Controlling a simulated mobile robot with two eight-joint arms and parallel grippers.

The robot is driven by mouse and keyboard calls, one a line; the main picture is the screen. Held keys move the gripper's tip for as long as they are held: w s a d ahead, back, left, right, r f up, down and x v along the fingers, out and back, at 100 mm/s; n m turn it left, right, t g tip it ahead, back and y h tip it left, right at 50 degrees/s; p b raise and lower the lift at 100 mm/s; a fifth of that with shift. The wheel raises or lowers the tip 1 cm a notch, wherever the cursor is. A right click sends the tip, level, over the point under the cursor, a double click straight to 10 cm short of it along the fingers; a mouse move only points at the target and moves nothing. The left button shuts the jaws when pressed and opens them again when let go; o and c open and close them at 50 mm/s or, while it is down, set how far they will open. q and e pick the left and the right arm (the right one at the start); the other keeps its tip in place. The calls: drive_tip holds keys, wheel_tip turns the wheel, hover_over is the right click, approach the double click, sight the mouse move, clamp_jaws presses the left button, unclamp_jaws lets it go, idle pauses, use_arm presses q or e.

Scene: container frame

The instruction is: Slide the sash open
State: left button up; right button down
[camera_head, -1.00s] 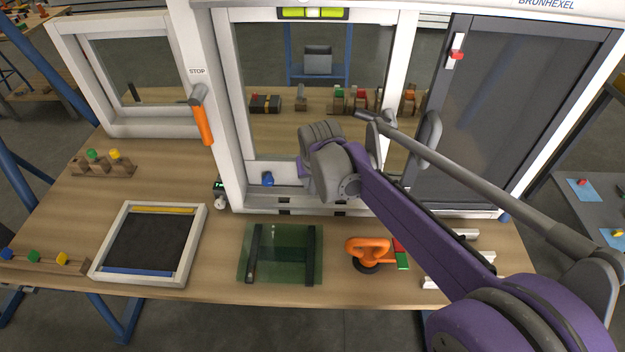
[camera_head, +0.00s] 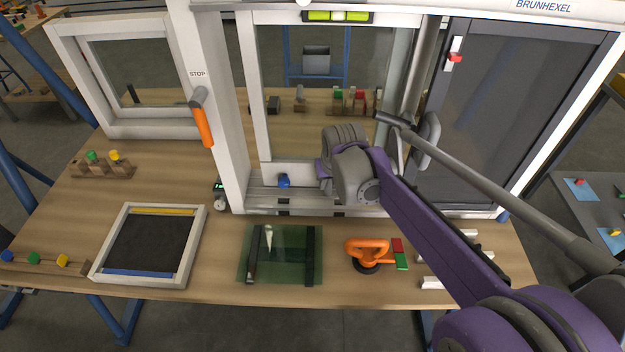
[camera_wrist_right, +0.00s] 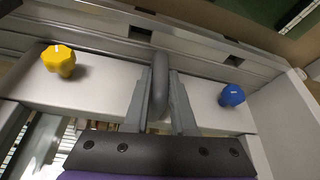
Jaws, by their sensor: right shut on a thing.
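The white-framed sash (camera_head: 254,95) stands in the middle of the big white frame, with a narrow gap between its left stile and the frame's left post (camera_head: 222,120). A blue knob (camera_head: 284,181) is on its bottom rail and also shows in the wrist view (camera_wrist_right: 232,95), with a yellow knob (camera_wrist_right: 58,60) at the other end. My right gripper (camera_wrist_right: 160,92) is shut on the grey upright handle (camera_wrist_right: 159,75) of the bottom rail, one finger on each side. In the head view my right wrist (camera_head: 350,170) hides the fingers and handle. My left gripper is out of view.
An orange lever (camera_head: 201,118) hangs on the left post. A dark panel (camera_head: 500,110) with a grey handle fills the right bay. On the bench in front are a framed tray (camera_head: 188,245), green glass (camera_head: 280,270) and an orange suction lifter (camera_head: 365,250).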

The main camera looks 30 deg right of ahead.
drive_tip(key=s+d, duration=0.1)
drive_tip(key=d, duration=0.1)
drive_tip(key=s+d, duration=0.1)
drive_tip(key=d, duration=0.1)
drive_tip(key=s+d, duration=0.2)
drive_tip(key=shift+d+p, duration=0.35)
drive_tip(key=shift+d, duration=0.05)
drive_tip(key=c, duration=0.8)
unclamp_jaws()
drive_tip(key=shift+a, duration=0.1)
drive_tip(key=shift+o, duration=0.2)
drive_tip(key=p+v, duration=0.1)
drive_tip(key=v, duration=1)
drive_tip(key=shift+f, duration=0.1)
